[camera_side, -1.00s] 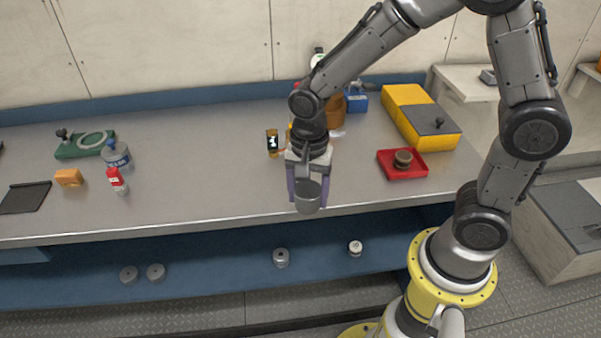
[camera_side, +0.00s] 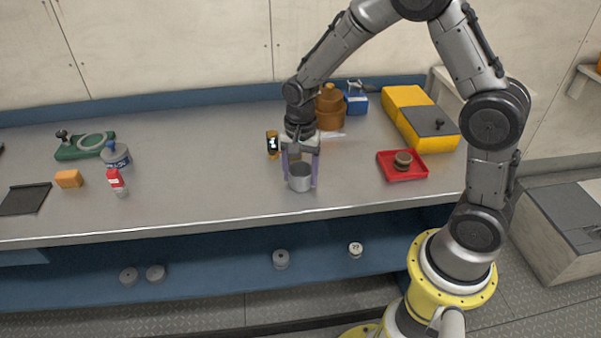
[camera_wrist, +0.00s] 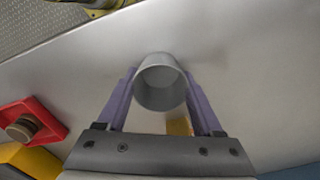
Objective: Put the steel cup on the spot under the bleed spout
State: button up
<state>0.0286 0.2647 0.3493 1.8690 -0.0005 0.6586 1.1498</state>
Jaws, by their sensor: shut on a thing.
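The steel cup (camera_side: 300,182) is grey and upright, held between the purple fingers of my gripper (camera_side: 299,172) over the front middle of the steel worktop. In the wrist view the cup (camera_wrist: 160,84) shows its open, empty inside, with my gripper (camera_wrist: 160,98) shut on its sides. I cannot tell whether its base touches the worktop. A brown-orange stepped body (camera_side: 329,108) stands behind my wrist, partly hidden. I cannot make out the bleed spout or the spot under it.
A small black-and-yellow device (camera_side: 272,144) stands close left of my gripper. A red tray (camera_side: 412,172) with a brown round thing and a yellow box (camera_side: 405,98) are at right. A red-capped bottle (camera_side: 117,182) is at left. The worktop (camera_side: 210,170) between is clear.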

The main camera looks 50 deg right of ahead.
jog(key=shift+f, duration=0.15)
jog(key=o, duration=1.4)
jog(key=shift+c, duration=0.2)
notch_tip(320, 180, up, 12)
jog(key=s+r+n+t, duration=0.2)
jog(key=s+n, duration=0.4)
jog(key=s, duration=0.4)
jog(key=s+a+r+n+t, duration=0.1)
jog(key=s+r+n+t, duration=0.2)
jog(key=s, duration=0.8)
jog(key=shift+s+r+n+t, duration=0.25)
jog(key=shift+r+n, duration=0.95)
jog(key=shift+n, duration=1.1)
